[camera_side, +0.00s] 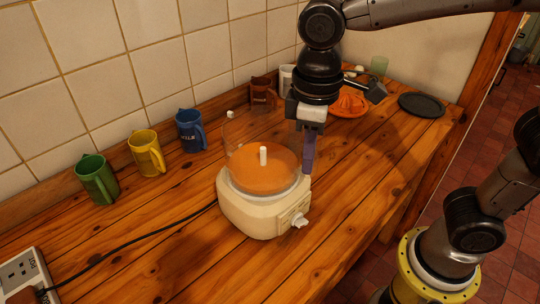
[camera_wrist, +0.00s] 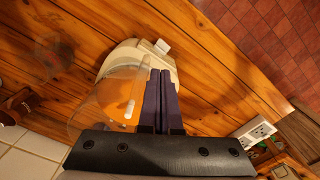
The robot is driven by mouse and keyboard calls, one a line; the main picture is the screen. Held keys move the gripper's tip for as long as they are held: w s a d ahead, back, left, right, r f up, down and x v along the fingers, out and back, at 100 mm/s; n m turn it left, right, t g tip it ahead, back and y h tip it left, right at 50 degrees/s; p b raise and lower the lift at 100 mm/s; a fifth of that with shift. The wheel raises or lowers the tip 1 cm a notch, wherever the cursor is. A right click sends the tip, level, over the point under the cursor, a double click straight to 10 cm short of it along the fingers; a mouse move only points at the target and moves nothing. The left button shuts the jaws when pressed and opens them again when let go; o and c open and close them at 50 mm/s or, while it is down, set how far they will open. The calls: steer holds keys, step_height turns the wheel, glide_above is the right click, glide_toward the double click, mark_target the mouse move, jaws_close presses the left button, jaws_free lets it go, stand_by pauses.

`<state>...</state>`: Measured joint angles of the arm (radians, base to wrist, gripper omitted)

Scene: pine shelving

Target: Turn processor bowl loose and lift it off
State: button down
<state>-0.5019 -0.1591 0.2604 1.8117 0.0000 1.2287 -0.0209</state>
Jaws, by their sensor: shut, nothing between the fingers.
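The food processor has a cream base (camera_side: 262,213) standing on the wooden counter, with a white knob (camera_side: 299,221) on its front right. Its clear bowl (camera_side: 236,135) sits upright on the base, with orange contents and a white spindle (camera_side: 263,155) in the middle. In the wrist view the bowl (camera_wrist: 92,105) and base (camera_wrist: 125,55) lie left of my fingers. My gripper (camera_side: 308,170) has purple fingers pointing down at the bowl's right side. In the wrist view the fingers (camera_wrist: 160,72) are together and empty. I cannot tell whether they touch the bowl.
Green (camera_side: 97,179), yellow (camera_side: 147,153) and blue (camera_side: 191,130) mugs stand along the tiled wall. A socket block (camera_side: 22,271) and black cable are at left. The front counter is clear.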

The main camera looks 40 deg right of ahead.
steer(key=shift+w+d, duration=0.2)
steer(key=shift+d, duration=1.05)
stand_by(1.0)
steer(key=shift+r, duration=0.1)
steer(key=shift+r, duration=2.4)
